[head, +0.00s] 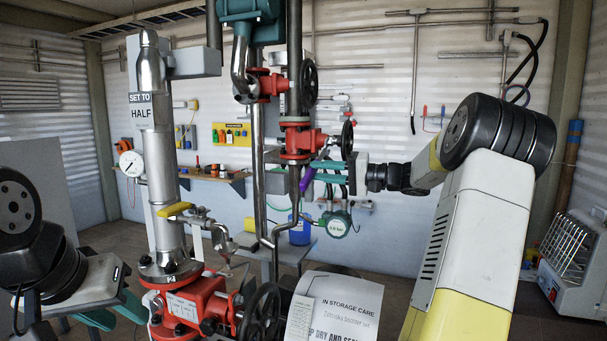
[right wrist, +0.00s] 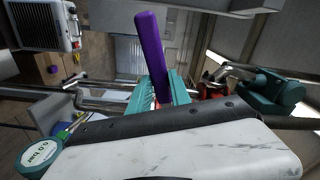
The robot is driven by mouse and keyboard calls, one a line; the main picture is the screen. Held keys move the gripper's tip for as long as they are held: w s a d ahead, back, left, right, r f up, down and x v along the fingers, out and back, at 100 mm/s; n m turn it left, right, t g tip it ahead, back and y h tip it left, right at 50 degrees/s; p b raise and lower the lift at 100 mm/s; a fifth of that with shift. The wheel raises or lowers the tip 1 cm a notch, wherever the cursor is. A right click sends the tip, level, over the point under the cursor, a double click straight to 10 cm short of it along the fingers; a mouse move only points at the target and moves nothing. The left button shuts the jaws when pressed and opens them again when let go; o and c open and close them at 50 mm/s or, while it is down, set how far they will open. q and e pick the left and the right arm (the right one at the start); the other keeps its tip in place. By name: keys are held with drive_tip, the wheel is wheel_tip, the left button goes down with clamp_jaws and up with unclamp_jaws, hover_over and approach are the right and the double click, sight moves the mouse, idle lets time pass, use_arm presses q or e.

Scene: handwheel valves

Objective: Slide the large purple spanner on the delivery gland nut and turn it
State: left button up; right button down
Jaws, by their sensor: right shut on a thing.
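The purple spanner (head: 307,180) is held in the teal fingers of my right gripper (head: 326,171), which is shut on it. In the right wrist view the spanner (right wrist: 152,45) stands out from between the fingers (right wrist: 158,97). In the head view it is just below the middle red valve (head: 301,141), beside the grey pipe. I cannot tell whether it touches anything there. The delivery gland nut cannot be made out on any valve. My left gripper (head: 112,316) is low at the left, its teal fingers apart and empty, partly cut off by the frame.
A lower red valve (head: 195,302) with a black handwheel (head: 262,315) stands in front, beside a paper notice (head: 335,310). An upper red valve (head: 268,84) and a teal-rimmed gauge (head: 336,224) are near the spanner. A heater (head: 575,265) stands at the right.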

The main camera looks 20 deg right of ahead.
drive_tip(key=w+d+f+n, duration=0.9)
drive_tip(key=w+d+n, duration=0.1)
drive_tip(key=w+n, duration=0.3)
drive_tip(key=shift+w, duration=0.2)
idle(2.8)
drive_tip(key=shift+s+r, duration=0.1)
drive_tip(key=shift+s+a+r+m, duration=0.2)
drive_tip(key=shift+s+a+m, duration=0.6)
drive_tip(key=shift+s+m, duration=0.25)
idle(0.4)
